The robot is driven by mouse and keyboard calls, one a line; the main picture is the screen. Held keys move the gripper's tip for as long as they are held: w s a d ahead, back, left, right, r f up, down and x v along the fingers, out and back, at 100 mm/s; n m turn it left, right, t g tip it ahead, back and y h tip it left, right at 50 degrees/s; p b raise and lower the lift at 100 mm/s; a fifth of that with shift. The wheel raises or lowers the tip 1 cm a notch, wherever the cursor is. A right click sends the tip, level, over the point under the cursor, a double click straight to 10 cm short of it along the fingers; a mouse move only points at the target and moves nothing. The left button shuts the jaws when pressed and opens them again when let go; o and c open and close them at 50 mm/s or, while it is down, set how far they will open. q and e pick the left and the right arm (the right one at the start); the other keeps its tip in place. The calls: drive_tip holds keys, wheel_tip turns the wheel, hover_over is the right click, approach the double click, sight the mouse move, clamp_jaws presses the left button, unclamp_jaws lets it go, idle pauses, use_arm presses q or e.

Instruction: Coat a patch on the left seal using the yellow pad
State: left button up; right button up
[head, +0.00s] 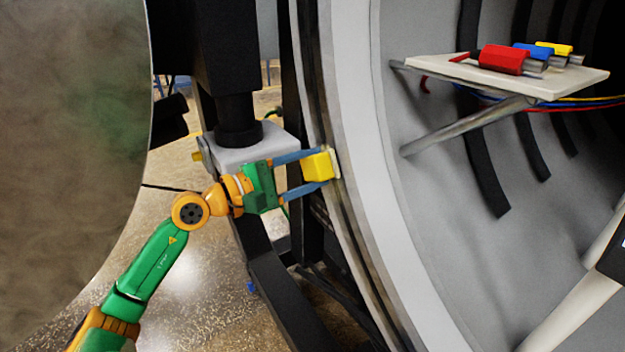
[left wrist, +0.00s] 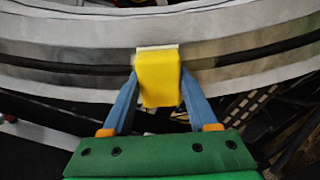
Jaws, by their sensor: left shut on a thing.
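The yellow pad (head: 319,166) has a pale face on its far side. My left gripper (head: 317,168) is shut on it, with one blue finger on each side. In the left wrist view the pad (left wrist: 158,78) sits between the fingers, its pale edge over the rim of the furnace opening. The left seal (head: 312,100) is a dark band running along this curved rim; it also shows in the left wrist view (left wrist: 80,83). The pad's pale face is at the rim and seems to touch it; exact contact is hidden. My right gripper is not in view.
A pale shelf (head: 550,84) inside the furnace chamber holds red, blue and yellow connectors, with a metal strut (head: 465,125) below. A large round door (head: 70,150) fills the left. A black frame (head: 265,265) stands below the gripper.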

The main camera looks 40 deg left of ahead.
sight(338, 203)
use_arm(q)
drive_tip(key=f+b, duration=0.1)
drive_tip(key=d+f+b, duration=0.1)
drive_tip(key=shift+s+d+f, duration=0.1)
drive_tip(key=shift+s+f, duration=0.1)
drive_tip(key=shift+f, duration=0.15)
drive_tip(key=shift+s+d+f+b, duration=0.15)
drive_tip(key=shift+d+f+b, duration=0.2)
drive_tip(key=shift+f, duration=0.25)
drive_tip(key=shift+s+d+f+b, duration=0.15)
drive_tip(key=shift+d+f+b, duration=0.2)
drive_tip(key=shift+f, duration=0.25)
drive_tip(key=shift+s+d+f+b, duration=0.15)
drive_tip(key=shift+d+f+b, duration=0.2)
drive_tip(key=shift+f, duration=0.25)
drive_tip(key=shift+d+f, duration=0.15)
drive_tip(key=shift+f, duration=0.1)
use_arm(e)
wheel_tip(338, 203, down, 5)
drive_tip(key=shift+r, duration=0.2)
